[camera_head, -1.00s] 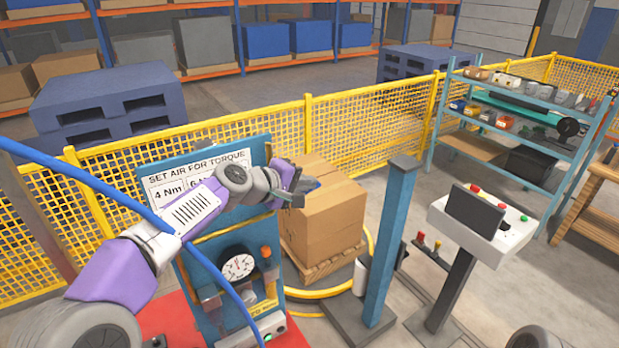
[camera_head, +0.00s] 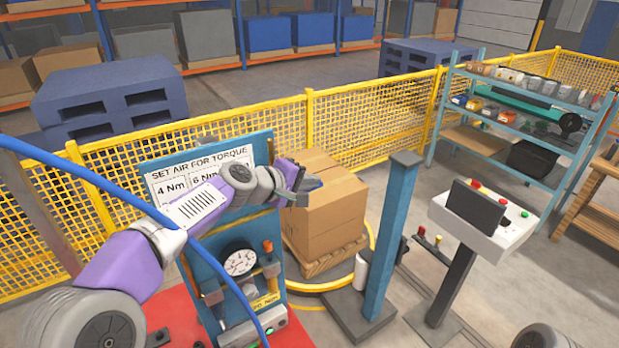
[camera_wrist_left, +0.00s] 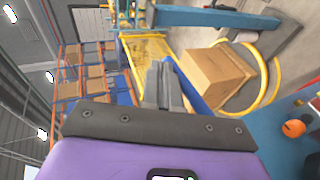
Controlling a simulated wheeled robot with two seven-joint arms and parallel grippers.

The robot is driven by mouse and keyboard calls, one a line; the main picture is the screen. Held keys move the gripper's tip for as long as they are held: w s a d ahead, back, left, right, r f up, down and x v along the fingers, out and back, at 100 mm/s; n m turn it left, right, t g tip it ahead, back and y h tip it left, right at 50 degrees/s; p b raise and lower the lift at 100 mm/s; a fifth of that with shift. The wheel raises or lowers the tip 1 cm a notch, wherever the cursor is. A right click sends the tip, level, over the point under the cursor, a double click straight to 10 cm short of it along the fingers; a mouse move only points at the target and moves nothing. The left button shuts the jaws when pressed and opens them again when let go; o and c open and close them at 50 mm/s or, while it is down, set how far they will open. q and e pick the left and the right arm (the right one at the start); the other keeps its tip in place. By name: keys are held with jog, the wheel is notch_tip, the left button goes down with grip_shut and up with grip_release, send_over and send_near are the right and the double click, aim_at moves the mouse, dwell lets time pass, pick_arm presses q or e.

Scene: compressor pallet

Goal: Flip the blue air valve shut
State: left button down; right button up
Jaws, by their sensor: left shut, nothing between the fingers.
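My left gripper (camera_head: 300,190) is shut and empty, in front of the upper right part of the air panel (camera_head: 263,150). In the left wrist view its closed fingers (camera_wrist_left: 163,85) point away from the camera. The valve body is hidden behind my gripper and wrist. The panel carries a round gauge (camera_head: 239,262).
A blue post (camera_head: 392,235) and a control stand (camera_head: 480,222) stand right of the panel. A cardboard box (camera_head: 325,215) on a pallet is behind it. A yellow mesh fence (camera_head: 350,120) runs behind. A blue hose (camera_head: 90,180) crosses in front of my arm.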

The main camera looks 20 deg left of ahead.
pick_arm(q)
notch_tip(320, 180, up, 14)
jog(key=s+d+p, duration=0.1)
jog(key=s+p, duration=0.1)
jog(key=p, duration=0.3)
jog(key=shift+s+d+f, duration=0.15)
jog(key=shift+s, duration=0.15)
